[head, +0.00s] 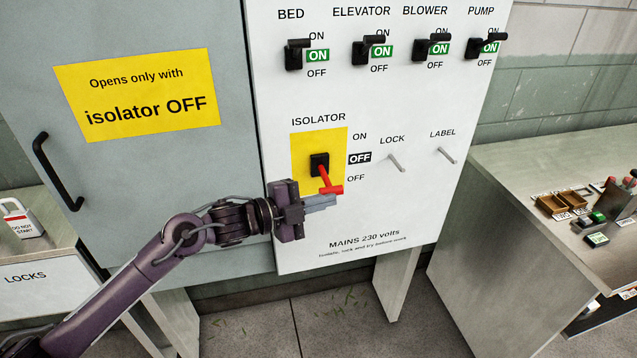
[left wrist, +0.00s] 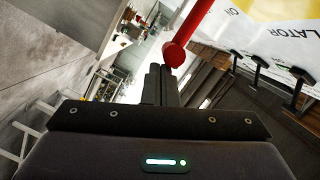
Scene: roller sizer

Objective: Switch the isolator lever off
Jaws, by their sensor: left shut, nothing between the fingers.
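The red isolator lever (head: 326,180) sits on a black mount over a yellow plate (head: 300,147) on the white panel. It points down and slightly right, toward the lower OFF mark. The small black window (head: 360,157) beside it reads OFF. My left gripper (head: 322,201) is shut and empty, with its fingertips just below the lever's red crossbar end. In the left wrist view the red lever (left wrist: 187,37) ends in a round knob just beyond the shut fingertips (left wrist: 160,80). I cannot tell whether they touch. My right gripper is not in view.
Several black switches, such as the BED switch (head: 294,55), line the panel's top, with green ON windows. LOCK (head: 395,162) and LABEL (head: 447,155) pegs stick out right of the lever. A grey door (head: 150,190) is left; a bench (head: 510,190) with small items is right.

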